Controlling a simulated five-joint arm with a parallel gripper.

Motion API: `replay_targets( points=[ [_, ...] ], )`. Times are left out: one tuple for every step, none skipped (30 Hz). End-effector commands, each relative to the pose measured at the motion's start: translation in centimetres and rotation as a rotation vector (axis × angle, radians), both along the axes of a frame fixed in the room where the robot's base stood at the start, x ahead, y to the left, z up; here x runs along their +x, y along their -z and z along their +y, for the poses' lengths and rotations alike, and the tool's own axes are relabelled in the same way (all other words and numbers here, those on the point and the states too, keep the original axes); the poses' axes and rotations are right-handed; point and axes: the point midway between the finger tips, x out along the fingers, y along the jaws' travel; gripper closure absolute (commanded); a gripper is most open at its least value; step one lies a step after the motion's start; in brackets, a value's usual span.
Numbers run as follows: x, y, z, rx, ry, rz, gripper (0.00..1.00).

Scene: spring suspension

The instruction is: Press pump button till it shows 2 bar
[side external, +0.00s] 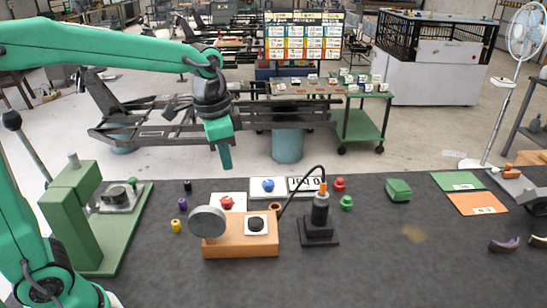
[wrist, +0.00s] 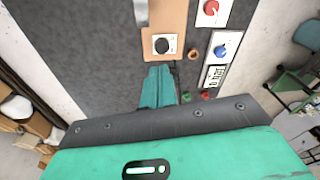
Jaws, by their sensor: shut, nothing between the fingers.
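A white display plate (side external: 303,184) stands at the back of the dark table; its small upside-down text seems to read 0 bar. It also shows in the wrist view (wrist: 214,77). Beside it are a blue button (side external: 268,185) and a red button (side external: 227,202), each on a white plate. A black button (side external: 256,223) on a white plate sits on an orange box (side external: 240,244) with a grey round disc (side external: 207,222). Which button is the pump's is not labelled legibly. My gripper (side external: 227,165) is shut and empty, pointing down, raised above and behind the buttons. It also shows in the wrist view (wrist: 158,75).
A black cylinder on a base (side external: 319,220) with a curved hose stands right of the orange box. A green press-like fixture (side external: 75,205) stands left. Small coloured pieces and a green block (side external: 398,190) lie around. The table's front right is mostly clear.

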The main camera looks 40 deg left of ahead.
Motion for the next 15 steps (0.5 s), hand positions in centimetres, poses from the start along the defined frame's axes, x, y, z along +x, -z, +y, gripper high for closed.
replay_targets(
  points=[
    [0.7,0.4,-0.3,0.005,0.024,0.017,1.00],
    [1.1,0.6,-0.4,0.006,0.037,0.026,1.00],
    [1.6,0.8,-0.6,0.009,0.057,0.037,1.00],
    [2.0,1.1,-0.7,0.011,0.070,0.046,1.00],
    [2.3,1.2,-0.9,0.014,0.084,0.054,1.00],
    [2.8,1.5,-1.1,0.016,0.102,0.065,1.00],
    [3.1,1.7,-1.2,0.017,0.115,0.072,1.00],
    [3.4,1.9,-1.3,0.019,0.128,0.080,1.00],
    [3.8,2.2,-1.5,0.021,0.143,0.090,1.00],
    [4.1,2.4,-1.6,0.022,0.153,0.096,1.00],
    [4.3,2.6,-1.7,0.024,0.163,0.102,1.00],
    [4.6,2.8,-1.8,0.024,0.175,0.108,1.00],
    [4.8,2.9,-1.9,0.025,0.182,0.113,1.00],
    [4.9,3.0,-2.0,0.026,0.189,0.117,1.00],
    [5.1,3.2,-2.1,0.026,0.197,0.121,1.00]
  ],
)
